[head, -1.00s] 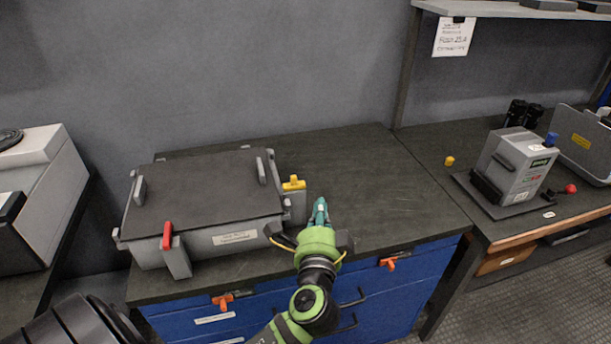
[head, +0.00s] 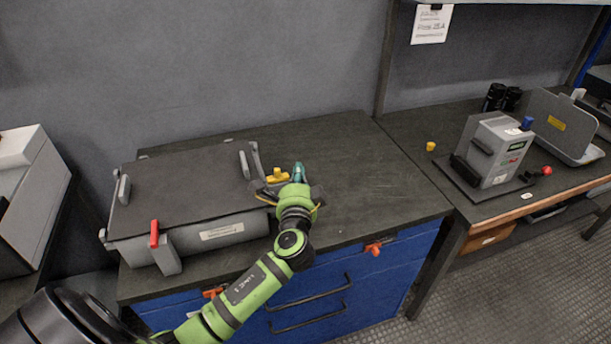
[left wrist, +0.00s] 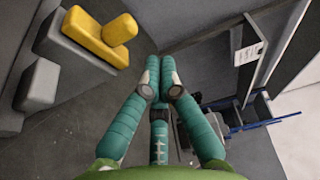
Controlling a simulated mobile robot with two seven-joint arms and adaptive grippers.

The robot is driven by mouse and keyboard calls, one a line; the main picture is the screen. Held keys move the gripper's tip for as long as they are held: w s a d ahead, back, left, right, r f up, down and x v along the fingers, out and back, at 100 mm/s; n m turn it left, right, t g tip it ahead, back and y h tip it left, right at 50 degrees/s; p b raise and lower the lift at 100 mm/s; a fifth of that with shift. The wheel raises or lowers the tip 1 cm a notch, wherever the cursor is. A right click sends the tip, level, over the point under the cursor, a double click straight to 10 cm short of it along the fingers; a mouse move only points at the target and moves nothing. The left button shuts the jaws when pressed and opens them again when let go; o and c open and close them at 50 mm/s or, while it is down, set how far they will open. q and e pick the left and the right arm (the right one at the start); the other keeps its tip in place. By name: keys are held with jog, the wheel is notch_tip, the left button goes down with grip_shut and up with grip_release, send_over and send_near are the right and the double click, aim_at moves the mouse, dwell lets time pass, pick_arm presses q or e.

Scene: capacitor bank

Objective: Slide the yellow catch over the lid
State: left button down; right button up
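The yellow catch (head: 278,175) sits on a grey block at the right side of the grey box (head: 190,238). The box bears a flat dark lid (head: 185,185). In the left wrist view the yellow catch (left wrist: 98,36) is at the upper left, with a raised knob. My left gripper (head: 298,170) is just right of the catch; its teal fingers (left wrist: 160,72) are together with nothing seen between them. A gap shows between fingers and catch in the wrist view. The green palm hides part of the catch's block in the head view. My right gripper is not in view.
A red catch (head: 154,234) stands at the box's front. The bench top (head: 375,185) right of the box is clear. Farther right are a grey device (head: 490,150), a small yellow piece (head: 430,146) and an open grey case (head: 560,125). Blue drawers (head: 340,290) are below.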

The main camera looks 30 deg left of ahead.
aim_at(276, 172)
pick_arm(q)
jog(key=shift+s+a+r, duration=0.1)
jog(key=shift+s+a, duration=0.6)
jog(key=shift+s, duration=0.25)
jog(key=shift+s+a+p, duration=0.4)
jog(key=shift+s+a, duration=0.7)
jog(key=shift+s, duration=0.2)
jog(key=shift+w, duration=0.15)
